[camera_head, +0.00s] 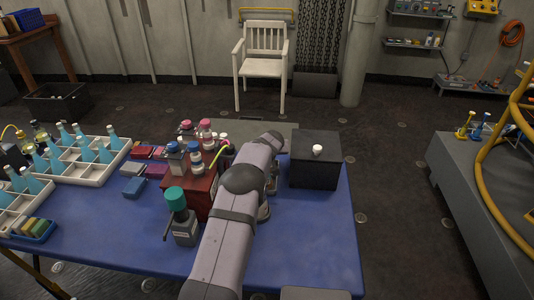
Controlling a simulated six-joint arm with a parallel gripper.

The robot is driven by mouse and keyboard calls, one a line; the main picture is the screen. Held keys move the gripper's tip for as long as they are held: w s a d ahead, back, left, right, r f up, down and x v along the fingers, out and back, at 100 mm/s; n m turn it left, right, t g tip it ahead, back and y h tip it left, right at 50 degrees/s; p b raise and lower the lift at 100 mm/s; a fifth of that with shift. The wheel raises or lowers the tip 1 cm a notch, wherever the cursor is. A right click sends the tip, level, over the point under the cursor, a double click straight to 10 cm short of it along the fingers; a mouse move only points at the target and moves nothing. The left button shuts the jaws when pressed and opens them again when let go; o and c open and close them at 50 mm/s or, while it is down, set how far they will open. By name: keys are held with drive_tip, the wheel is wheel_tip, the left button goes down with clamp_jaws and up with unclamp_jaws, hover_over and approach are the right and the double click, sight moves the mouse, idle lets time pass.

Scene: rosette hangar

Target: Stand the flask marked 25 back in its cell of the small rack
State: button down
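Teal conical flasks stand in two white racks at the left. The farther rack (98,178) holds several flasks, such as one flask (105,154), and has some empty cells. The nearer rack (8,221) is cut off by the left edge and also holds flasks, such as one flask (31,182). No number can be read, so I cannot tell which flask is marked 25. I cannot tell which rack is the small one. My arm reaches up over the table's middle, right of both racks. My gripper's fingers do not show; the arm hides what lies behind it.
A red-brown box (186,189) with capped bottles stands beside my arm. A teal-capped grey bottle (184,232) stands before it. A dark box (316,173) with a white piece on top stands right. Sponges (37,229) lie near-left. The blue table (110,235) is clear front-left.

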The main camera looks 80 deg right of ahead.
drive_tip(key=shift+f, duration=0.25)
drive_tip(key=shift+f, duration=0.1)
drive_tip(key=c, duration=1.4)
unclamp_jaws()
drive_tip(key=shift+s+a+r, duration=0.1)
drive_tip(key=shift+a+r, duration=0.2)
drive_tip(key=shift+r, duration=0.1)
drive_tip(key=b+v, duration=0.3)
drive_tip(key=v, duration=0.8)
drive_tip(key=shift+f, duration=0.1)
